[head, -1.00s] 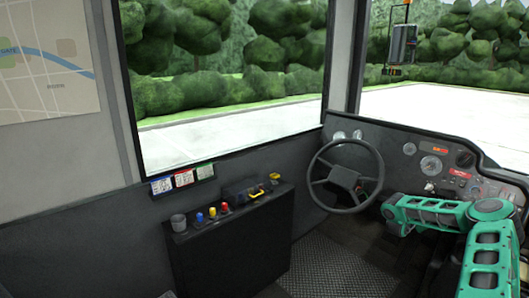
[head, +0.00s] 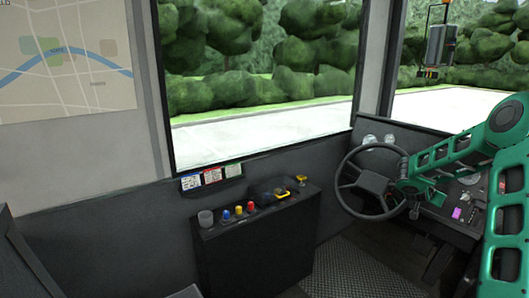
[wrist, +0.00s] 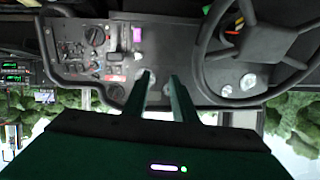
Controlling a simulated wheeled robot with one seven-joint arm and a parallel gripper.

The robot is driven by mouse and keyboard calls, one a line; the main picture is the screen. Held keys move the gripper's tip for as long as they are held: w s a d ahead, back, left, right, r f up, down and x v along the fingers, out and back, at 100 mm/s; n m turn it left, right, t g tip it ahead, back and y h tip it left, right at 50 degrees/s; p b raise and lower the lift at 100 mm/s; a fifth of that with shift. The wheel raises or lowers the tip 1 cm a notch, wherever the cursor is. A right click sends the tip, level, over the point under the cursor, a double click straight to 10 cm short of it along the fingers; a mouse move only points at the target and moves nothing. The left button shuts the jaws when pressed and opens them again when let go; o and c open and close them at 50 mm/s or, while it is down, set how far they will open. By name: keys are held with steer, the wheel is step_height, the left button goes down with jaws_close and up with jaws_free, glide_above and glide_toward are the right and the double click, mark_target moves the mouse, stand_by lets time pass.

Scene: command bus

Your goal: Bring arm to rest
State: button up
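My green arm comes in from the right in the head view and bends over the dashboard. My gripper (head: 416,209) is small there, beside the right side of the black steering wheel (head: 371,183); whether it touches the wheel cannot be told. In the wrist view, which is upside down, the two fingers of my gripper (wrist: 160,80) stand apart with nothing between them. They point toward the dashboard (wrist: 120,62), and the steering wheel (wrist: 258,48) is on the right there.
A black console (head: 262,245) holds a grey cup (head: 205,218), blue, yellow and red knobs, and a dark item with a yellow part (head: 279,194). Three cards (head: 212,176) sit under the window. A map (head: 66,66) hangs on the left wall. The ribbed floor (head: 350,265) is clear.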

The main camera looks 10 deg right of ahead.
steer(key=s+a+r+n+g+y, duration=0.1)
steer(key=s+a+r+g+y, duration=0.15)
steer(key=s+a, duration=0.4)
steer(key=s+a+r+n+g+y, duration=0.1)
steer(key=s+a+r, duration=0.25)
steer(key=s, duration=0.65)
steer(key=s+a+r+n+g+y, duration=0.1)
steer(key=s+a+r, duration=0.1)
steer(key=s+a, duration=0.5)
steer(key=s+a+n+g+y, duration=0.1)
steer(key=s+a+y, duration=0.1)
steer(key=s+a, duration=0.3)
steer(key=s+a+f+n+g+y, duration=0.1)
steer(key=s+a, duration=0.4)
steer(key=s, duration=0.6)
steer(key=s+a+n+g+y, duration=0.1)
steer(key=s+a+y, duration=0.2)
steer(key=s+a, duration=0.2)
steer(key=s, duration=0.3)
steer(key=shift+s+a+f, duration=0.25)
steer(key=shift+s+f, duration=0.05)
steer(key=shift+f, duration=0.1)
steer(key=shift+w+f, duration=0.25)
steer(key=shift+w, duration=0.4)
